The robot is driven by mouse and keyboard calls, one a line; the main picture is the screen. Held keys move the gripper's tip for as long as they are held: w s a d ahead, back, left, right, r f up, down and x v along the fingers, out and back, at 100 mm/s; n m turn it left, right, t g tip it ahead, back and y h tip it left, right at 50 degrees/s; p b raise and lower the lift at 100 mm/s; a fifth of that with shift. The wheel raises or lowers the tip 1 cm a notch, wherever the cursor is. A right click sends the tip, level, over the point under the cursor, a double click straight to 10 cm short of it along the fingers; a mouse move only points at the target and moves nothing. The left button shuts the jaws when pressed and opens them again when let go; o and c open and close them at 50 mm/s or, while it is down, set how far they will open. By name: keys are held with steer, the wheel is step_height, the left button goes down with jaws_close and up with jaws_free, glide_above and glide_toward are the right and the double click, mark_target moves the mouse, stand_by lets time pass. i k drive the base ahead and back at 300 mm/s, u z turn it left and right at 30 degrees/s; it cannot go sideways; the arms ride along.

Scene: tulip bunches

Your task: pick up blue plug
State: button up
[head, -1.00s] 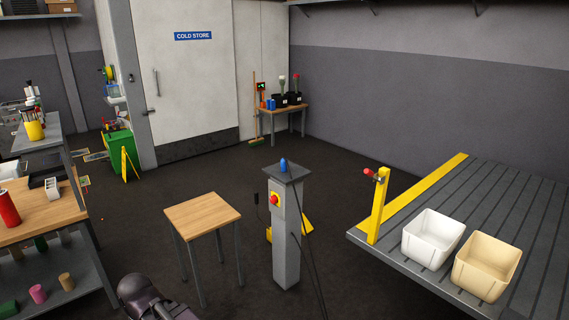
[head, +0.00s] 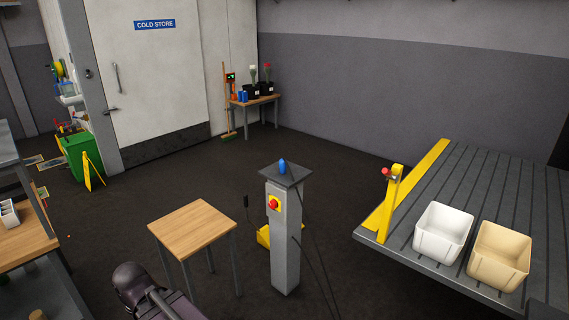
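The blue plug (head: 282,166) stands upright on the flat dark top of a grey pedestal (head: 285,240) near the middle of the head view. The pedestal has a red button on a yellow plate on its front side. Part of my arm shows at the bottom left of the head view. My gripper is not in view, and nothing is seen touching the plug.
A small wooden table (head: 193,229) stands just left of the pedestal. A slatted grey bench (head: 480,180) with a white bin (head: 443,232) and a beige bin (head: 499,255) is at right. A black cable hangs beside the pedestal. Open floor lies behind it.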

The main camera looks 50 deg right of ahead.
mark_target(283, 166)
steer(key=z, duration=0.4)
steer(key=i, duration=0.6)
steer(key=z, duration=0.95)
steer(key=i, duration=0.8)
steer(key=z, duration=0.5)
